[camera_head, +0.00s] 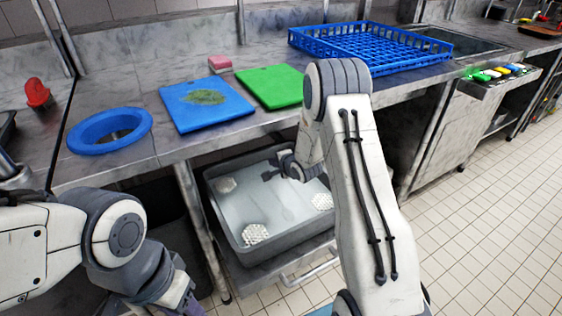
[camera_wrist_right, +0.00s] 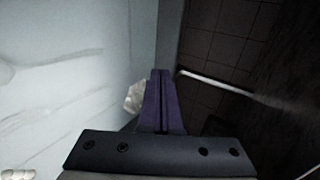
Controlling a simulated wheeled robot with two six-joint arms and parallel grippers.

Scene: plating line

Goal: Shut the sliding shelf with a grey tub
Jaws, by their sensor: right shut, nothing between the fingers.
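The grey tub (camera_head: 290,247) sits on the sliding shelf (camera_head: 262,277) under the counter. The shelf is pulled out, with its front edge and bar handle (camera_head: 311,272) projecting in front of the counter. The tub holds pale liquid and several white perforated pieces. My right gripper (camera_head: 268,176) is shut and empty, over the tub's back part in the head view. The right wrist view shows its closed purple fingers (camera_wrist_right: 160,98) beside a pale surface, with a light bar (camera_wrist_right: 215,82) to the right. My left gripper (camera_head: 180,297) is at the lower left, its fingertips unclear.
On the counter are a blue ring (camera_head: 84,137), a blue board (camera_head: 185,117) with green herbs, a green board (camera_head: 281,92), a pink block (camera_head: 220,62) and a blue rack (camera_head: 300,42). A counter leg (camera_head: 203,230) stands left of the tub. Tiled floor (camera_head: 480,210) is clear at right.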

